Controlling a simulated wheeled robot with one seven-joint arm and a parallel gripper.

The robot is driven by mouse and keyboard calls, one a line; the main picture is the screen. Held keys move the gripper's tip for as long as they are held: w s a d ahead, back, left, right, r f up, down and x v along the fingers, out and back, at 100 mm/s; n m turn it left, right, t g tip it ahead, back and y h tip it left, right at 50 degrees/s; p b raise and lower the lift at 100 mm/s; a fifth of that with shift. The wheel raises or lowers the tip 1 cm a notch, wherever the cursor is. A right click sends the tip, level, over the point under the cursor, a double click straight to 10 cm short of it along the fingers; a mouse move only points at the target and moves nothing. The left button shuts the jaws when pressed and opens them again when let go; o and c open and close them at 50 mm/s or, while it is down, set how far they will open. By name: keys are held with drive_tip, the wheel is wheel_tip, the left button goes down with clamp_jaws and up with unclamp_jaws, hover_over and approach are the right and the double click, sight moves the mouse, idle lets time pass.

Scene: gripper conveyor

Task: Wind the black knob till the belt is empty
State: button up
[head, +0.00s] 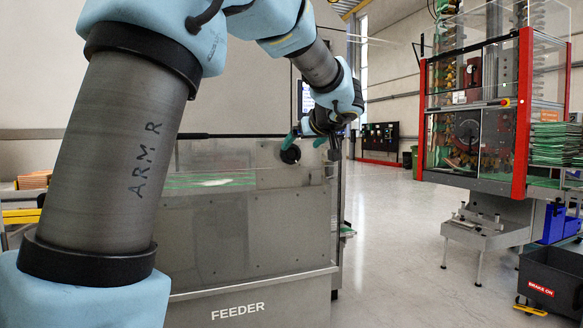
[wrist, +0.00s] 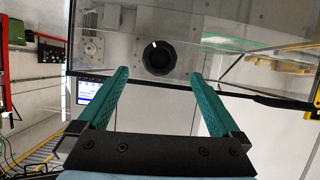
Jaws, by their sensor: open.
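The black knob (head: 290,154) sits on the upper front of the grey metal feeder. In the wrist view the round knob (wrist: 159,62) lies ahead of and between my fingertips, with a small white mark near its rim. My gripper (head: 306,141) has teal fingers and is just beside the knob in the head view. In the wrist view my gripper (wrist: 158,76) is open and empty, one finger to each side of the knob, with no clear contact. The belt (head: 185,183) shows green lines behind the feeder's panel. A pale patch shows there; I cannot tell whether it is an item or glare.
The feeder (head: 250,235) fills the middle of the head view. A red-framed machine (head: 524,110) with clear panels stands at the right, and a dark bin (head: 550,280) marked "BRAKE ON" is at lower right. Open floor (head: 400,240) lies between.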

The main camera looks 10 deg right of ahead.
sight(292, 155)
drive_tip(key=p+x, duration=0.2)
drive_tip(key=x, duration=0.8)
drive_tip(key=shift+w, duration=0.25)
drive_tip(key=shift+c, duration=0.2)
drive_tip(key=c, duration=1.2)
drive_tip(key=shift+f, duration=0.1)
